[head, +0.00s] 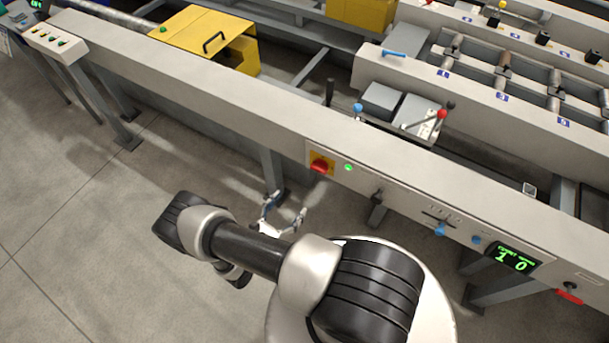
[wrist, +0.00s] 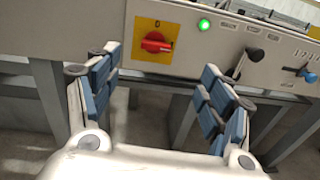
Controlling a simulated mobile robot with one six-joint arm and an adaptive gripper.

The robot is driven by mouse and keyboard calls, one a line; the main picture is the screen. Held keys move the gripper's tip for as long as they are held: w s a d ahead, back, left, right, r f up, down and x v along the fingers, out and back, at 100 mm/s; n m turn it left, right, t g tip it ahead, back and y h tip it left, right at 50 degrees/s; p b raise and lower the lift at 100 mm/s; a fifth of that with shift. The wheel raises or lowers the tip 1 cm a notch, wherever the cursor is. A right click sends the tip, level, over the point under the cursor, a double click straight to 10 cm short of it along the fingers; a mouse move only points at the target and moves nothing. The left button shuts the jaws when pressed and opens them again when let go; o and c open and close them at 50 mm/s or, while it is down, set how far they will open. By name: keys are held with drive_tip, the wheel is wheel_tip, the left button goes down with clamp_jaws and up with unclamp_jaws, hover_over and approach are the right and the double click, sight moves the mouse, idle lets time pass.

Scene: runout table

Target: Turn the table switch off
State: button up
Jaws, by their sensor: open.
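The table switch (head: 319,165) is a red rotary knob on a yellow plate, on the front rail of the runout table (head: 230,103). In the wrist view the red knob (wrist: 155,43) is up and between my fingers, with its handle lying roughly sideways and a small mark above it. A green lamp (head: 348,167) beside the switch is lit; it also shows in the wrist view (wrist: 204,24). My gripper (head: 286,207) is open and empty, below and in front of the switch, apart from it. In the wrist view my gripper's blue-padded fingers (wrist: 160,68) are spread wide.
To the right of the lamp are a black lever (head: 376,196), a blue-knobbed slider (head: 440,230) and a green-lit display (head: 515,259). A red-knobbed lever (head: 441,114) stands on the table. Table legs (head: 272,175) are behind my gripper.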

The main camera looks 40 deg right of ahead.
wheel_tip(320, 180, down, 2)
drive_tip(key=n+t, duration=0.1)
drive_tip(key=b, duration=0.2)
approach(318, 171)
drive_tip(key=x, duration=0.9)
drive_tip(key=shift+w+a, duration=0.1)
drive_tip(key=shift+c, duration=0.5)
drive_tip(key=c, duration=1)
